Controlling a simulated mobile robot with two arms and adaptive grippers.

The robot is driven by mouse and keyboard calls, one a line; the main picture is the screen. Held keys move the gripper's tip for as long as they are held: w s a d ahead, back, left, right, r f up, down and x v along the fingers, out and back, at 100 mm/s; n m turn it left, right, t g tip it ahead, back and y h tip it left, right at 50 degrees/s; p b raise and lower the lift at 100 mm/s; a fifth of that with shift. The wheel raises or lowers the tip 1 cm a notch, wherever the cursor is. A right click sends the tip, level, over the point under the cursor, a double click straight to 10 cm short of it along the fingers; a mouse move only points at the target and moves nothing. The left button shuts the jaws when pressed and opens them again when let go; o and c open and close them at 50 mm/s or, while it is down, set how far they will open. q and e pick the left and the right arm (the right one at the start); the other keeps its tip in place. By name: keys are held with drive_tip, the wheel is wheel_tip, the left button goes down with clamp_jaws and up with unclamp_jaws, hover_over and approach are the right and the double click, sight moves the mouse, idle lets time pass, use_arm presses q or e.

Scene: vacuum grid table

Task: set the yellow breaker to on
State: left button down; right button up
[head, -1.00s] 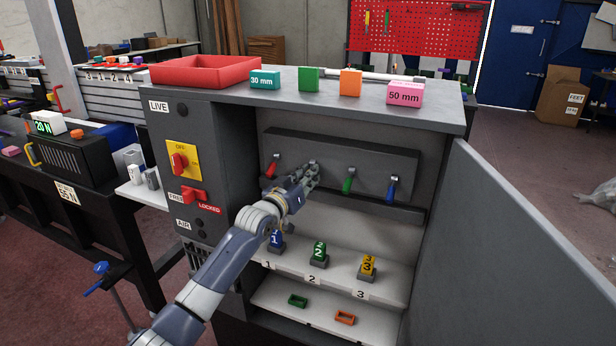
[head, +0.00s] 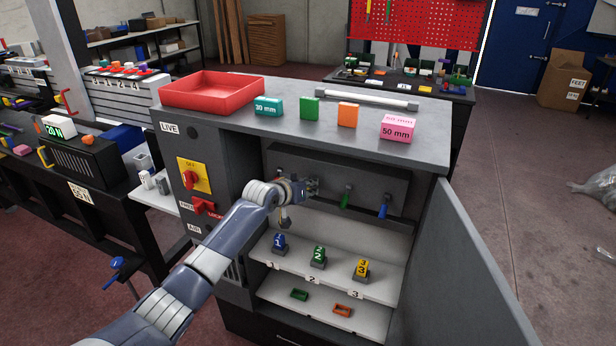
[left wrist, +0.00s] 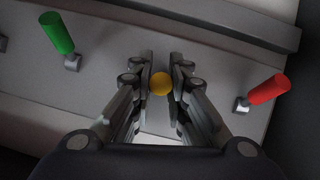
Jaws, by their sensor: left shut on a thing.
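The breaker panel (head: 415,187) is inside the open grey cabinet. My left gripper (head: 312,187) reaches in front of it. In the left wrist view the yellow breaker handle (left wrist: 160,84) shows end-on as a round tip between the fingers of my left gripper (left wrist: 161,80), which is shut on it. In the head view my gripper hides the yellow and red breakers. The green breaker (head: 346,198) and blue breaker (head: 383,210) hang downward to its right. In the left wrist view the green breaker (left wrist: 57,33) is left and the red breaker (left wrist: 268,88) right. My right gripper is not in view.
Below the panel, a shelf (head: 290,257) holds numbered blue, green and yellow blocks. The open cabinet door (head: 475,270) stands at the right. A red tray (head: 212,91) and several blocks sit on the cabinet top. A red rotary switch (head: 189,179) is on the left face.

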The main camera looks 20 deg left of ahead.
use_arm(q)
drive_tip(key=shift+r+g+p, duration=0.35)
drive_tip(key=shift+g+p, duration=0.45)
drive_tip(key=shift+p, duration=0.4)
drive_tip(key=c, duration=1.6)
unclamp_jaws()
drive_tip(key=shift+o, duration=0.2)
drive_tip(key=v, duration=1.2)
drive_tip(key=shift+c, duration=0.2)
